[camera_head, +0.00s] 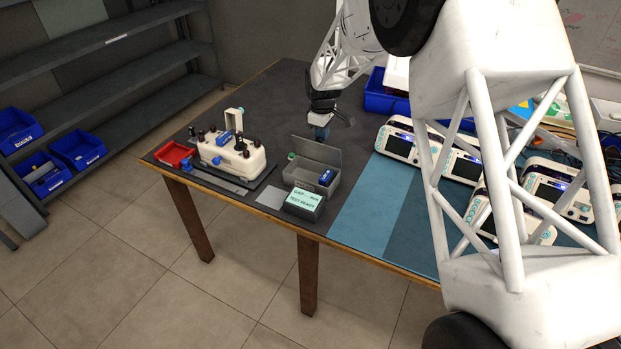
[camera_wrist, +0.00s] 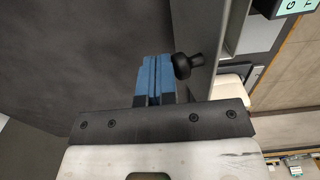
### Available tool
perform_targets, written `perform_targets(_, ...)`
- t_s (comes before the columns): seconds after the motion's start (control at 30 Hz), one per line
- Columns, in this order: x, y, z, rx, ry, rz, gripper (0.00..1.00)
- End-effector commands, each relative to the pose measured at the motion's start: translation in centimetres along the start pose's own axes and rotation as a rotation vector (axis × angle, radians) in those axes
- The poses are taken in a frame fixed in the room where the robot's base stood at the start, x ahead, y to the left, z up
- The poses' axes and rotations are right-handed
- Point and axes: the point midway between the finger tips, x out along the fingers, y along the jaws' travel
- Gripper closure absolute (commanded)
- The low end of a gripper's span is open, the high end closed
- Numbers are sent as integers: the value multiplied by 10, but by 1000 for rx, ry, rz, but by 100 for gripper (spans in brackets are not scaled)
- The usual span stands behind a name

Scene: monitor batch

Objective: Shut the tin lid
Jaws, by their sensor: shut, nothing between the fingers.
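The grey tin (camera_head: 301,174) stands on the dark mat near the table's front edge. Its lid (camera_head: 316,151) is open, standing up at the back of the tin. A blue item (camera_head: 327,177) shows at the tin's right end. My gripper (camera_head: 321,132) is just behind and above the lid, with blue fingertips pointing down. In the wrist view my gripper (camera_wrist: 157,78) has its blue fingertips together, with nothing between them. A grey edge, probably the lid or tin, runs to their right. I cannot tell whether the fingers touch the lid.
A green-labelled box (camera_head: 304,203) stands in front of the tin. Left of it are a cream fixture (camera_head: 232,160) with dark knobs and a red tray (camera_head: 174,154). Several white monitors (camera_head: 461,165) stand to the right on a blue mat. A blue bin (camera_head: 382,100) stands behind.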

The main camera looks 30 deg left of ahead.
Motion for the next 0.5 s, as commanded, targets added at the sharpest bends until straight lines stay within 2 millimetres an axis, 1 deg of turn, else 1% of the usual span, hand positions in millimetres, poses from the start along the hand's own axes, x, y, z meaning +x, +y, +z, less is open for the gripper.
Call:
perform_targets(0.33, 0, -1, 0, 0, 0, 0, 100)
perform_targets(0.5, 0, -7, 0, 0, 0, -1, 100)
